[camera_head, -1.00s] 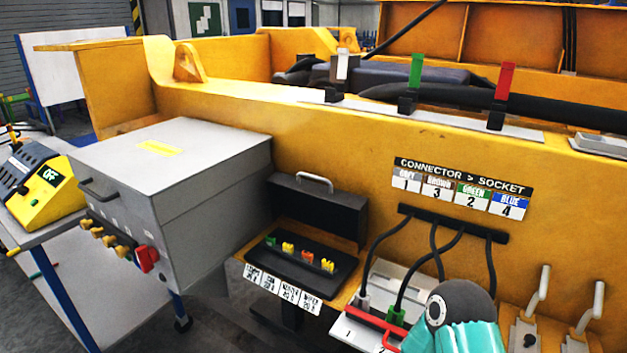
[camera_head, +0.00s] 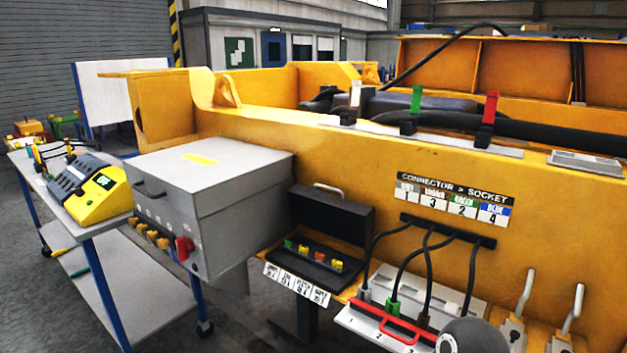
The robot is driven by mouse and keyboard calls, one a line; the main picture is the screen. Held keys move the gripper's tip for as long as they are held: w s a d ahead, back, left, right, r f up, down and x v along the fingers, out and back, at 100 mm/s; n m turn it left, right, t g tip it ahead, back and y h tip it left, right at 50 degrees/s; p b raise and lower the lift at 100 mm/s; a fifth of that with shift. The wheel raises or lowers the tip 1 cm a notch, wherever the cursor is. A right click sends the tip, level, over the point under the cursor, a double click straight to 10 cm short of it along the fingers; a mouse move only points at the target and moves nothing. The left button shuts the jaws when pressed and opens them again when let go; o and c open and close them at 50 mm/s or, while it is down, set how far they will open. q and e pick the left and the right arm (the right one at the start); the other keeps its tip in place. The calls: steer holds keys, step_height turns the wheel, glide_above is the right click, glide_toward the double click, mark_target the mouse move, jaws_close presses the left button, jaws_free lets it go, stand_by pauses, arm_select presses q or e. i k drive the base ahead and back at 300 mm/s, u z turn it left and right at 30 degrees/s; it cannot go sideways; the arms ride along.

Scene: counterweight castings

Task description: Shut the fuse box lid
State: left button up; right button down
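The black fuse box (camera_head: 348,279) is mounted low on the yellow frame, near the middle of the picture. Its lid (camera_head: 328,221) stands open, raised upright behind the base, with a pale handle (camera_head: 329,189) at its top edge. Several small coloured fuses, green, yellow and orange, sit in the base. White labels (camera_head: 296,284) run along its front. Neither gripper shows. A grey rounded part of my arm is at the bottom edge, right of the fuse box and apart from it.
A large grey cabinet (camera_head: 213,172) with a red switch stands close left of the fuse box. A connector panel (camera_head: 376,327) with plugged cables and a red handle lies to its right. Two levers (camera_head: 525,292) stand farther right. A yellow charger (camera_head: 98,196) sits on the left table.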

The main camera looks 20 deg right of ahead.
mark_target(340, 217)
steer(key=u, duration=0.3)
steer(key=i, duration=1.1)
steer(key=z, duration=0.45)
